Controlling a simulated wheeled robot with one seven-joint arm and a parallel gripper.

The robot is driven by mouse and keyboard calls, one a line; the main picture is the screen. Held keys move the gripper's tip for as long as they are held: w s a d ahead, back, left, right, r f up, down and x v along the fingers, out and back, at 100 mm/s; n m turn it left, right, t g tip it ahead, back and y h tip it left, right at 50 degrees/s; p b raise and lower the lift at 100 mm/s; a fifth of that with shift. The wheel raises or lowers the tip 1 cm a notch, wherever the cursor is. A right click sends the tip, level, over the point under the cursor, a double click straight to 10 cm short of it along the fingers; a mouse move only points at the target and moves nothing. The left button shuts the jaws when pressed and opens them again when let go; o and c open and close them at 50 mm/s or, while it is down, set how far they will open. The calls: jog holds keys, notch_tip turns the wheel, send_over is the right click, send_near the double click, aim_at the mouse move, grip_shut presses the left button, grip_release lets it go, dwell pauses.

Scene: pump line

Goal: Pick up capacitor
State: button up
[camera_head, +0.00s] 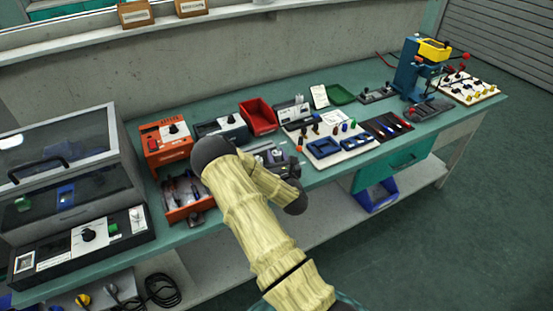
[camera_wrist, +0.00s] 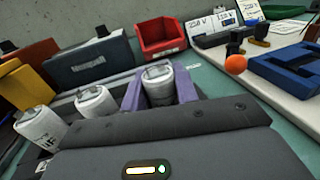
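A white-grey capacitor (camera_wrist: 159,83) stands upright in the wrist view, at the end of a row with two more white capacitors (camera_wrist: 95,101) to its left. My gripper (camera_wrist: 160,88) has its two purple fingers on either side of this end capacitor. The fingers are very close to its sides; I cannot tell whether they press on it. The capacitor's lower part is hidden behind my gripper's body. In the head view my arm covers most of the gripper and the capacitors.
A red bin (camera_head: 258,116) stands behind my gripper. An orange device (camera_head: 165,140) and a large clear-lidded case (camera_head: 68,160) are to the left. A white board with blue trays (camera_head: 324,147) is to the right. A blue press (camera_head: 408,70) stands at the far right end.

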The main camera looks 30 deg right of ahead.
aim_at(277, 150)
notch_tip(277, 150, up, 10)
jog(key=shift+r, duration=0.1)
dwell(0.6)
dwell(0.7)
